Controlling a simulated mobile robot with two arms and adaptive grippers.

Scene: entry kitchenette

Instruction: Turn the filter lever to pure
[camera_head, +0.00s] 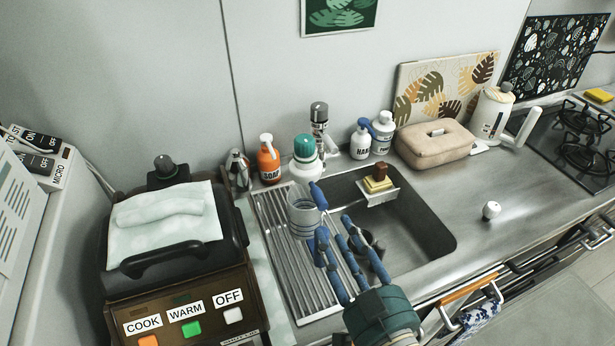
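A white filter unit with a teal cap (304,156) stands behind the sink, beside the grey-topped tap (319,118). A small dark blue piece (317,195), which looks like the lever, juts out in front of it; its setting cannot be read. A clear cylinder (302,218) shows just below, partly behind the blue piece. My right gripper (339,238), with blue fingers and a teal palm, is over the sink's left edge, nearer than the blue piece. Its fingers are spread and seem empty. My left gripper is out of view.
The sink basin (425,228) has a ribbed drainboard (276,240) on its left. A sponge (378,184) sits in a holder at the back rim. An orange soap bottle (268,160) stands left of the filter. A cooker (180,280) fills the left counter.

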